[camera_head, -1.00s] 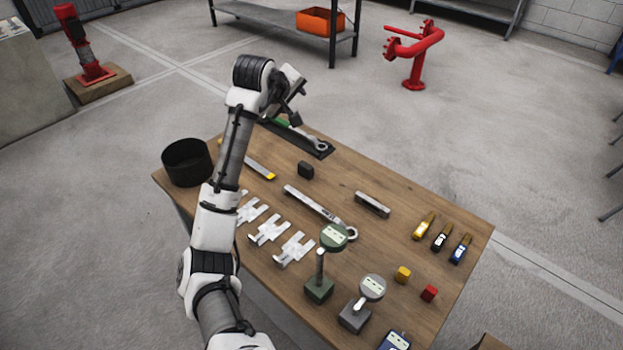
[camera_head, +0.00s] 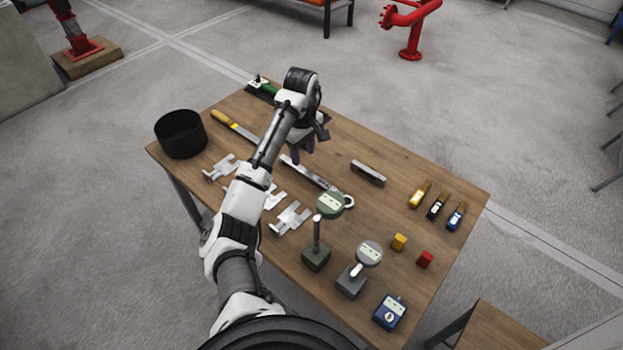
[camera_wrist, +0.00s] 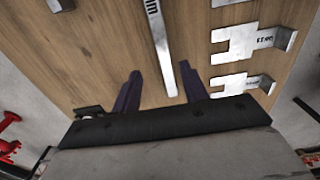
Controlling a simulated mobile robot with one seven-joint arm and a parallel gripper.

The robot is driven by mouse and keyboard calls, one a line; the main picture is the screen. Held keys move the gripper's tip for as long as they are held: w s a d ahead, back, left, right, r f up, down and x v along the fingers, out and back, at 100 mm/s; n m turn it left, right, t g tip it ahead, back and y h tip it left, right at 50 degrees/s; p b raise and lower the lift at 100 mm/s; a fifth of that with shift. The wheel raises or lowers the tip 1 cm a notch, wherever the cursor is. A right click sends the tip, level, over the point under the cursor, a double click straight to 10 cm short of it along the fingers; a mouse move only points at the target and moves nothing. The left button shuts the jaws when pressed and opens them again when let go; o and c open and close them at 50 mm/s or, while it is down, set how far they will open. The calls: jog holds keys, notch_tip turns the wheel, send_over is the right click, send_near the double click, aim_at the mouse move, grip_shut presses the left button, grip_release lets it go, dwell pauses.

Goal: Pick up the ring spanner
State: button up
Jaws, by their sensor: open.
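The ring spanner (camera_head: 320,184), a long silver bar with a ring at its right end, lies flat on the wooden table (camera_head: 400,176). In the head view my gripper (camera_head: 303,152) is over its left end, fingers pointing down. In the wrist view the spanner (camera_wrist: 160,45) runs down from the top edge, and its plain end lies between the two dark fingers of my gripper (camera_wrist: 161,95). The gripper is open and empty, apart from the spanner, seemingly above it. The ring end is outside the wrist view.
Silver fork-shaped plates (camera_head: 290,218) lie close beside the spanner. A green gauge (camera_head: 330,205) on a stand rises near its ring end. A grey bar (camera_head: 368,173) lies to the right. A black bin (camera_head: 181,134) stands at the table's left corner.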

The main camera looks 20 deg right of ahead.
aim_at(300, 168)
jog(key=shift+a+f, duration=0.2)
jog(key=shift+f, duration=0.15)
jog(key=f, duration=0.3)
jog(key=f+p, duration=0.1)
jog(key=shift+a+f, duration=0.2)
jog(key=shift+a, duration=0.05)
jog(key=shift+c, duration=0.2)
grip_shut()
